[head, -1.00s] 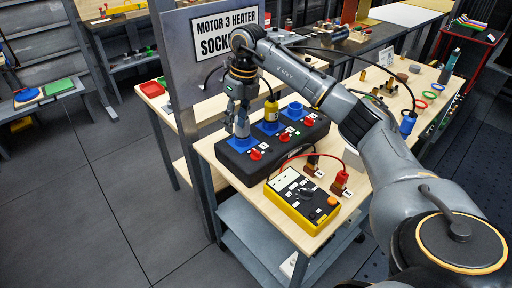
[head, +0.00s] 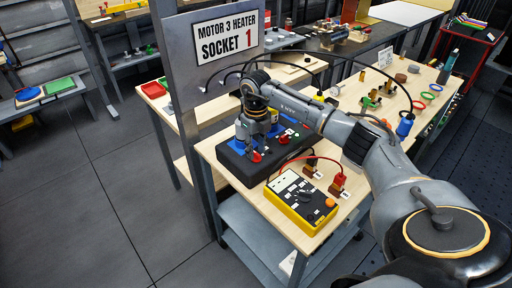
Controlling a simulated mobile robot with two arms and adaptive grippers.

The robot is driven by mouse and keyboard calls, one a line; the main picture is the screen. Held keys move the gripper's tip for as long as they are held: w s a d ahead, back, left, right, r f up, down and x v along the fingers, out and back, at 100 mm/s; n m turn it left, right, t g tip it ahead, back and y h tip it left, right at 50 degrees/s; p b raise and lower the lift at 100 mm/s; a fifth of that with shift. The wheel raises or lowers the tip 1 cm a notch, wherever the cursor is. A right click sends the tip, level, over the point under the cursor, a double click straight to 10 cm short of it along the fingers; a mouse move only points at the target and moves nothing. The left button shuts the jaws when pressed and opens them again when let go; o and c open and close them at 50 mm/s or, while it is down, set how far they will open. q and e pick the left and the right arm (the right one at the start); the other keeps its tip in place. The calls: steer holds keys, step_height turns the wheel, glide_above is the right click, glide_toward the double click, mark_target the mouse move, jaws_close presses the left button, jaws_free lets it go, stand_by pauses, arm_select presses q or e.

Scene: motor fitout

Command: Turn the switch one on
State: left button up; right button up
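The black socket box (head: 235,168) lies on the wooden bench with blue sockets and red switches along its top. A red switch (head: 256,156) shows at its near-left end, beside the leftmost blue socket (head: 237,146). A grey plug (head: 242,130) stands at that socket, partly merged with my gripper in the picture. My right gripper (head: 254,144) points down just above and behind that red switch. Whether its fingers touch the switch, and how far they are apart, cannot be made out. My arm hides much of the box's middle. My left gripper is not in view.
A sign (head: 226,35) reading "MOTOR 3 HEATER SOCKET 1" hangs on a grey panel behind the box. A yellow multimeter (head: 300,200) with a red lead lies in front. Brass parts and coloured rings lie at the bench's right. The floor at left is clear.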

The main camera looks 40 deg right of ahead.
steer(key=shift+f, duration=0.5)
steer(key=shift+c, duration=0.2)
jaws_close()
